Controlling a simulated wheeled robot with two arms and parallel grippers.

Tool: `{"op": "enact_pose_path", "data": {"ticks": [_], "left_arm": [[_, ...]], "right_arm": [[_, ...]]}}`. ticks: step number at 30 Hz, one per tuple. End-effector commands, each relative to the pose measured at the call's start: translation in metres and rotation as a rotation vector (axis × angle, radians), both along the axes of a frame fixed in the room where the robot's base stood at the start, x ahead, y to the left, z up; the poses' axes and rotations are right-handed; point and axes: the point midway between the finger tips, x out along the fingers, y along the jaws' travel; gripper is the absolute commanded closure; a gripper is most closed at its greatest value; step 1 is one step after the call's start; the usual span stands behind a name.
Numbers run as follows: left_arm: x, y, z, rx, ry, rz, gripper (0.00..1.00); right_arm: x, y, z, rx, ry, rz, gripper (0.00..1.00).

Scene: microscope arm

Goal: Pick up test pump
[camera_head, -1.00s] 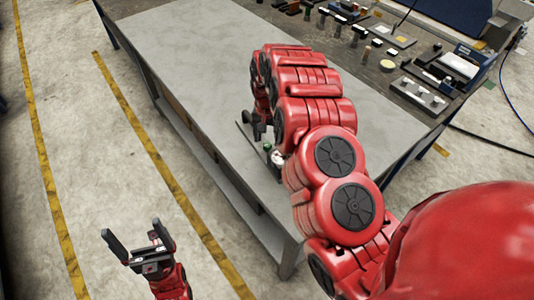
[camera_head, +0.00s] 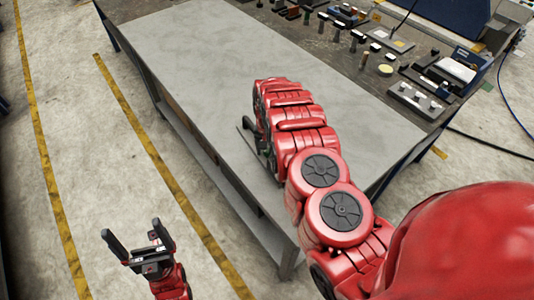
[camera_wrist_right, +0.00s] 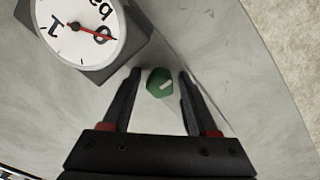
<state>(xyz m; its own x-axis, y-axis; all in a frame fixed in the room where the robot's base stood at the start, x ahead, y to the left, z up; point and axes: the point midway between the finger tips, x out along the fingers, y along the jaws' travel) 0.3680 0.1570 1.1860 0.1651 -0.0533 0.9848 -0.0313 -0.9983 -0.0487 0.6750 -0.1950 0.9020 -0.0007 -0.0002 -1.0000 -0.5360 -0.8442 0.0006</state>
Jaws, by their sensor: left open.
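In the right wrist view, the test pump shows a round white gauge (camera_wrist_right: 80,30) with a red needle on a dark body, and a green knob (camera_wrist_right: 159,83). My right gripper (camera_wrist_right: 160,75) is open, with the knob between its fingers and gaps on both sides. I cannot tell whether the knob is level with the fingertips. My left gripper (camera_head: 130,231) is open and empty, off the table's left side.
The grey table (camera_head: 200,50) is bare across its far and left part. Several small devices and tools (camera_head: 420,98) stand along its right side. Yellow floor lines (camera_head: 140,135) run left of the table.

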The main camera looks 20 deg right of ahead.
Motion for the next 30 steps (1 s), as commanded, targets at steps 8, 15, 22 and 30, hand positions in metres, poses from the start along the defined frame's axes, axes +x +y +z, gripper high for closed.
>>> {"op": "enact_pose_path", "data": {"ticks": [8,15,22,30], "left_arm": [[0.0000,0.0000,0.0000,0.000,0.000,0.000,0.04],[0.0000,0.0000,0.0001,0.000,0.000,0.000,0.04],[0.0000,0.0000,0.0000,0.000,0.000,0.000,0.04],[0.0000,0.0000,0.0001,0.000,0.000,0.000,0.04]], "right_arm": [[0.0001,-0.0001,0.0001,0.000,0.000,0.000,0.93],[0.0001,-0.0002,0.0002,0.000,0.000,0.000,1.00],[0.0002,-0.0002,0.0003,-0.001,-0.001,0.000,1.00],[0.0003,-0.0002,0.0005,-0.001,-0.001,0.000,1.00]]}}
